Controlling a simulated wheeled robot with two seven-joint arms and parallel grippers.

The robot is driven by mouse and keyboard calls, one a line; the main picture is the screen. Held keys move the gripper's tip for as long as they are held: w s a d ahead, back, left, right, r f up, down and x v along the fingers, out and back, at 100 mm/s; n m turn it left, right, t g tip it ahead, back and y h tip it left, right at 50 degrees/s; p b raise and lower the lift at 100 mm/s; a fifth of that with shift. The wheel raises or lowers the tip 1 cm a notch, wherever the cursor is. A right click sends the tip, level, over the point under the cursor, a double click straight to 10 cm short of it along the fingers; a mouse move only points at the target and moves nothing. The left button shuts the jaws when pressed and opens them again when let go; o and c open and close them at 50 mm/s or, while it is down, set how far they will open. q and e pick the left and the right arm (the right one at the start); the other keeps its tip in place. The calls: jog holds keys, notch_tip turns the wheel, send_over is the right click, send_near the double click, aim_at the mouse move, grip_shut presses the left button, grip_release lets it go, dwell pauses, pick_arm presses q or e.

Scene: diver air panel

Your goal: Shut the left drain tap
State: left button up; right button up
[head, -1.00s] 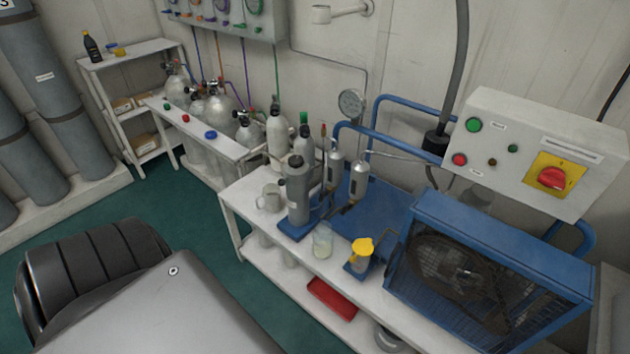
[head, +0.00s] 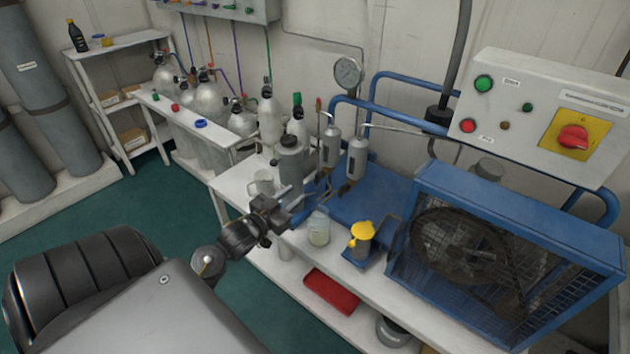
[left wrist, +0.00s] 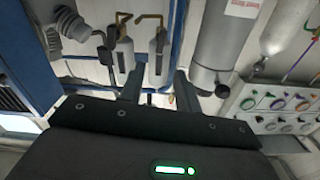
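Two grey separator cylinders stand side by side behind the bench, the left one (head: 331,147) and the right one (head: 357,158). Each has a small brass drain tap low down; the left drain tap (head: 324,188) is small and partly obscured in the head view. In the left wrist view, which is upside down, the left tap (left wrist: 150,18) and right tap (left wrist: 123,17) show bent brass handles. My left gripper (head: 294,200) is over the bench's front edge, left of the taps and apart from them. Its fingers (left wrist: 160,88) are parted and empty. My right gripper is not visible.
The blue-caged compressor (head: 500,260) fills the right.

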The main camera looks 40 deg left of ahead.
aim_at(316, 177)
pick_arm(q)
jog(key=w, duration=1)
jog(key=shift+w+a, duration=0.1)
jog(key=shift+w, duration=0.05)
grip_shut()
